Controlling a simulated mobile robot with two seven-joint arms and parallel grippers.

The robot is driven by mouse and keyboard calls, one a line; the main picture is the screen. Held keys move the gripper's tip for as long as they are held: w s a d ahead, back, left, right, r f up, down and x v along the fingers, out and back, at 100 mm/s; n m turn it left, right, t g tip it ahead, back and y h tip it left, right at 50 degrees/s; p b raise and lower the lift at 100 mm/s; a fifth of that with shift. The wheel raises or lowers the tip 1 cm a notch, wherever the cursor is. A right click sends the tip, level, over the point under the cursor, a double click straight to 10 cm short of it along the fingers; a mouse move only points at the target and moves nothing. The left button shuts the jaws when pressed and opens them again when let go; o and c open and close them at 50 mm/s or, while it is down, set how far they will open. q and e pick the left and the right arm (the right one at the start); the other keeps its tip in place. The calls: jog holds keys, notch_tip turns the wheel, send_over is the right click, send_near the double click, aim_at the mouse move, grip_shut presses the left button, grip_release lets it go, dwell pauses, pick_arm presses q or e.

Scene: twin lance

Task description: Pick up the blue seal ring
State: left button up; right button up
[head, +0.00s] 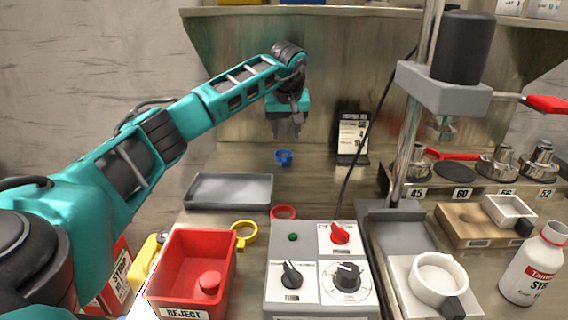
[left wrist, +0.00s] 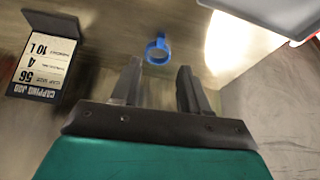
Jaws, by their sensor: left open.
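The blue seal ring (head: 283,157) lies on the workbench toward the back, just below my left gripper in the head view. My left gripper (head: 286,135) is open and empty, its fingers pointing down above the ring. In the left wrist view the blue ring (left wrist: 157,50) shows beyond the two fingertips, roughly in line with the gap between them. The left gripper (left wrist: 157,75) does not touch it there. My right gripper is not in view.
A grey tray (head: 229,191) lies front-left of the ring, with a red ring (head: 284,212) and yellow ring (head: 244,233) nearer. A black sign stand (head: 352,137) stands to its right. A red reject bin (head: 190,262) and a control box (head: 319,265) stand in front.

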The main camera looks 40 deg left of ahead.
pick_arm(q)
send_over(284, 161)
jog(key=s+d, duration=0.2)
jog(key=f, duration=0.5)
jog(key=shift+w+b, duration=0.25)
jog(key=shift+b, duration=0.1)
jog(key=shift+b+x, duration=0.55)
jog(key=shift+x, duration=2.2)
jog(key=shift+s, duration=0.15)
grip_shut()
